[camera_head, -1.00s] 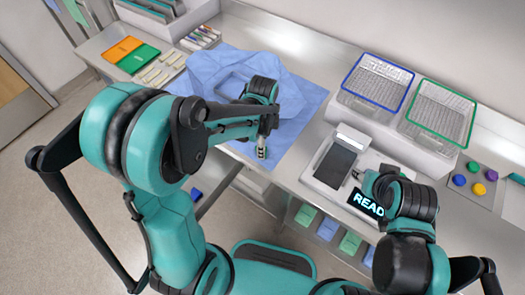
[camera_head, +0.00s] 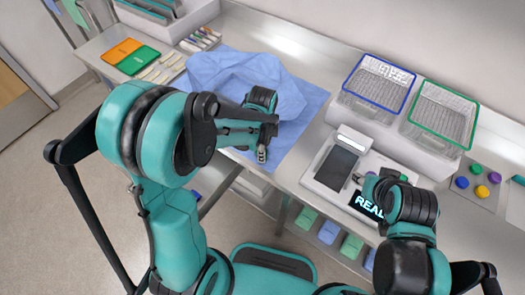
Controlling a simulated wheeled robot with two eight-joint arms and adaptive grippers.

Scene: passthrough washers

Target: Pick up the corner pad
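No single thing can be told for sure as the corner pad. Several small pale strips (camera_head: 160,68) lie on the left part of the counter, beside the orange and green pads; they are too small to make out well. My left gripper (camera_head: 262,153) points down over the near edge of the blue wrap (camera_head: 290,138). Nothing shows between its fingers, but they are too small to tell open from shut. My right gripper (camera_head: 357,179) is beside the dark-screened device (camera_head: 338,165), its fingers mostly hidden by my own arm.
An orange pad (camera_head: 123,49) and a green pad (camera_head: 138,60) lie at left. A blue-rimmed basket (camera_head: 347,88) and a green-rimmed basket (camera_head: 406,121) stand at the back right. Coloured knobs (camera_head: 480,191) lie at far right. Bare counter separates wrap and device.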

